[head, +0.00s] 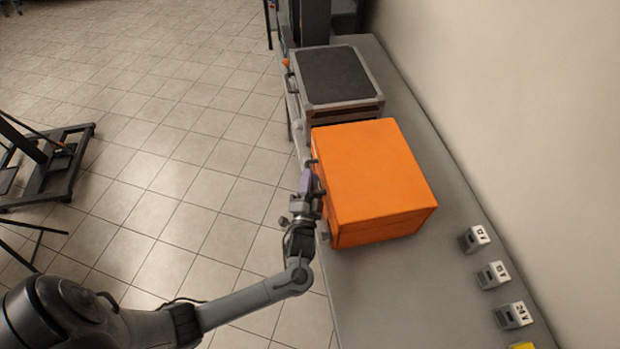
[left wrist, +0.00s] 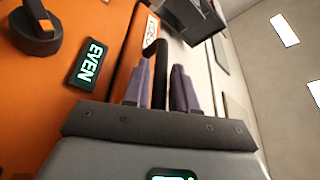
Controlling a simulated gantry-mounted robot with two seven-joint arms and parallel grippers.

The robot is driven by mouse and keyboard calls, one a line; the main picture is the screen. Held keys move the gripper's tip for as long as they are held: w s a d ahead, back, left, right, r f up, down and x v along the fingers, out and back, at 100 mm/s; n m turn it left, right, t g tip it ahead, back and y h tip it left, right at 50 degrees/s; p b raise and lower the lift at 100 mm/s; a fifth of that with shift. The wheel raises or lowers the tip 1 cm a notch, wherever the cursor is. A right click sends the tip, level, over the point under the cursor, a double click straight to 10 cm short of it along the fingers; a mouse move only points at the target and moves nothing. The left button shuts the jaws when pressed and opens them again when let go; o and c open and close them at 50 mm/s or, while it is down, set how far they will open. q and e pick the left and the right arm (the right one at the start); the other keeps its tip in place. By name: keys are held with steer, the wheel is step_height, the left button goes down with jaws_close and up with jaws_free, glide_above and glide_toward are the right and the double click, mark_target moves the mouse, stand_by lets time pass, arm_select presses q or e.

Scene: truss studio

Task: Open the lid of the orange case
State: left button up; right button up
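The orange case (head: 375,180) sits on the grey bench with its lid (head: 370,165) down flat. My left gripper (head: 307,182) is at the case's left side, at the height of the lid edge. The handle's ends are partly hidden. My right gripper is not in view.
A grey-framed case with a dark top (head: 337,78) stands behind the orange case on the bench (head: 390,285). Several small labelled blocks (head: 493,275) line the bench's right side near the wall. The tiled floor at left is mostly clear.

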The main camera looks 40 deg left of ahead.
arm_select(q)
steer(key=shift+w+a+r, duration=0.1)
steer(key=shift+w+a, duration=0.05)
steer(key=shift+w, duration=0.05)
steer(key=shift+c, duration=0.3)
jaws_close()
steer(key=shift+r, duration=0.1)
